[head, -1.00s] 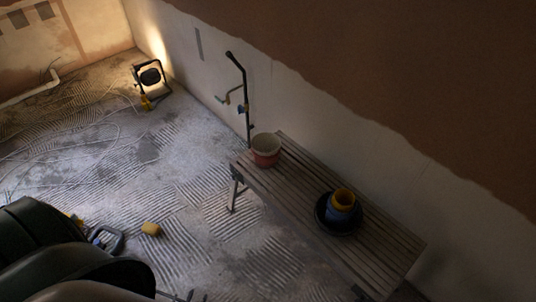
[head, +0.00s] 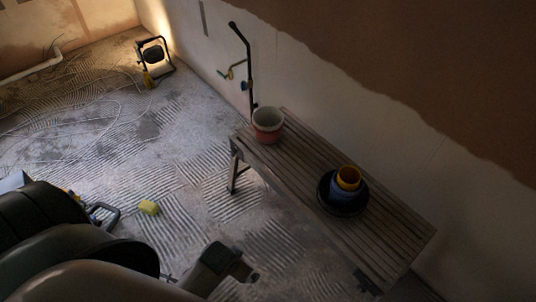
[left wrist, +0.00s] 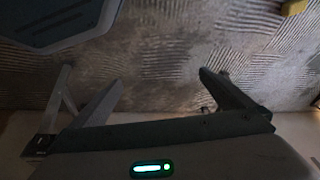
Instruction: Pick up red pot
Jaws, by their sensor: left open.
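The red pot (head: 267,125) is a small round container, red outside with a pale rim. It stands upright at the far left end of the slatted wooden bench (head: 300,165). My left arm comes in from the lower left, and a dark part of it shows low in the head view, in front of the bench and apart from the pot. In the left wrist view my left gripper (left wrist: 160,82) is open, its fingers spread with only bare floor between them. The pot is not in that view. My right gripper is not in view.
A black pipe (head: 246,65) rises by the wall.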

